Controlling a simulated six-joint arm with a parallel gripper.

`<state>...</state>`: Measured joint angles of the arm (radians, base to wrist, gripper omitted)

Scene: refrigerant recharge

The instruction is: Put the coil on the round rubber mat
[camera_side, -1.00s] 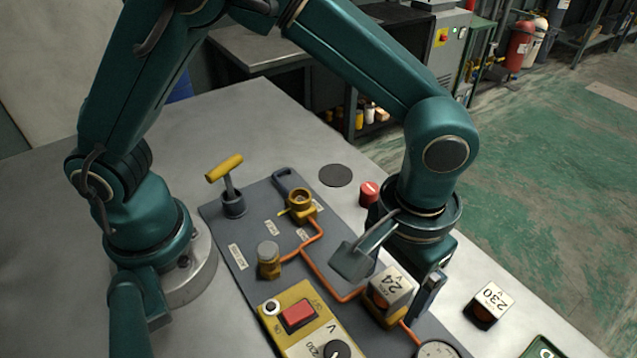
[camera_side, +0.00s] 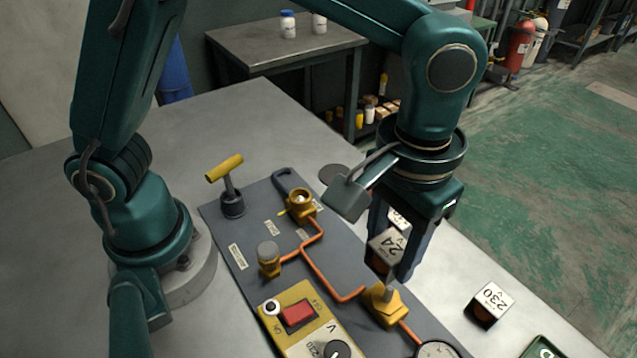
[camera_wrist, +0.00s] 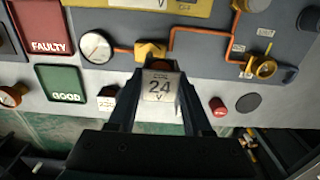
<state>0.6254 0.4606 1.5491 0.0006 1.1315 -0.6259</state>
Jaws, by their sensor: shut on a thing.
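The coil, a white and grey block marked 24 V (camera_side: 386,247), is held between the fingers of my gripper (camera_side: 394,240). In the wrist view the coil (camera_wrist: 160,86) fills the space between both fingertips. It hangs above the yellow valve body (camera_side: 382,304), whose stem is bare. The round rubber mat is a flat dark disc (camera_side: 331,172) at the back of the table, partly hidden behind my wrist in the side view. In the wrist view the mat (camera_wrist: 248,102) lies bare to the right of my gripper.
A red cap (camera_wrist: 217,106) stands between my gripper and the mat. A second coil marked 230 (camera_side: 491,302) sits on the table at right. The grey panel carries orange pipes, a gauge (camera_wrist: 96,46) and a yellow-handled lever (camera_side: 226,172). Green GOOD (camera_wrist: 62,84) and red FAULTY trays (camera_wrist: 47,30) lie left.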

